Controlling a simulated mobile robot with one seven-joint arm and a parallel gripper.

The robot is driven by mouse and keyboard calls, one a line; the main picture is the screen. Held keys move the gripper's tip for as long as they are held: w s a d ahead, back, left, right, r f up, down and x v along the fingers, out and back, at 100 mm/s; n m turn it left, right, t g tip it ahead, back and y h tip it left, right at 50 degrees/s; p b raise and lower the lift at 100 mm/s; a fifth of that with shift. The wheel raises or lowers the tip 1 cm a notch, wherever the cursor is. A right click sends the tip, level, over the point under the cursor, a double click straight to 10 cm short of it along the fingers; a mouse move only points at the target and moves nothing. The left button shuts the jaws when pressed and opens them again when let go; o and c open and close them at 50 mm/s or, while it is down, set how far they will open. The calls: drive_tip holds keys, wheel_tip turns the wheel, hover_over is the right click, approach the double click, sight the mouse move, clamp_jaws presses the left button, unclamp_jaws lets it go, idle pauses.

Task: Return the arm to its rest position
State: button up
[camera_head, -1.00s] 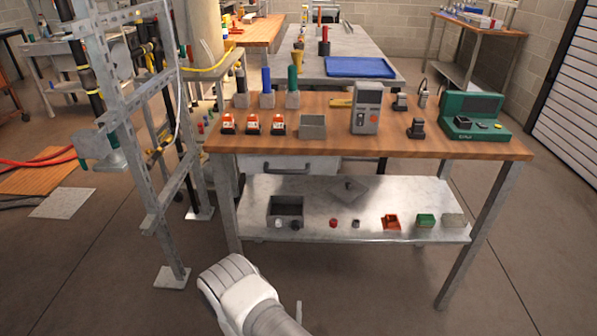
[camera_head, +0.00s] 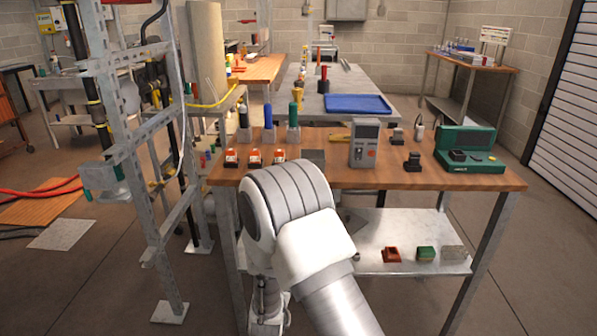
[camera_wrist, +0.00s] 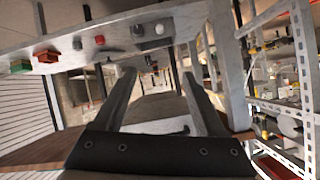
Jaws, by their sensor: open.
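My arm rises from the bottom of the head view, its thick white-and-grey link in front of the workbench (camera_head: 440,178). My gripper (camera_wrist: 158,73) shows in the wrist view with its two dark fingers apart and nothing between them. The metal lower shelf (camera_head: 375,237) is partly hidden behind my arm. In the wrist view the shelf (camera_wrist: 110,22) runs across the top, apart from the fingers, and carries a red box (camera_wrist: 47,56), a green box (camera_wrist: 20,66) and a red knob (camera_wrist: 99,40).
The bench top holds a grey meter (camera_head: 365,145), a green case (camera_head: 470,150), red-and-white blocks (camera_head: 255,157) and bottle-like tools (camera_head: 293,122). A metal frame (camera_head: 120,150) with pipes stands close on the left. The floor (camera_head: 540,270) at right is clear.

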drive_tip(key=s+d+r+n+g+y, duration=0.1)
drive_tip(key=s+d+r+g, duration=0.2)
drive_tip(key=r, duration=0.8)
drive_tip(key=s+d+r+n+g+y, duration=0.1)
drive_tip(key=s+d+r, duration=0.35)
drive_tip(key=r, duration=0.75)
drive_tip(key=s+d+r+n+g+h, duration=0.15)
drive_tip(key=s+d, duration=0.25)
drive_tip(key=s, duration=0.4)
drive_tip(key=s+d+r, duration=0.3)
drive_tip(key=s+d, duration=0.2)
drive_tip(key=s, duration=0.3)
drive_tip(key=s+d+r+g+h, duration=0.1)
drive_tip(key=s+d+r, duration=0.25)
drive_tip(key=s, duration=0.35)
wheel_tip(320, 180, up, 19)
drive_tip(key=p, duration=2)
drive_tip(key=shift+d+r, duration=0.2)
drive_tip(key=shift+w, duration=0.15)
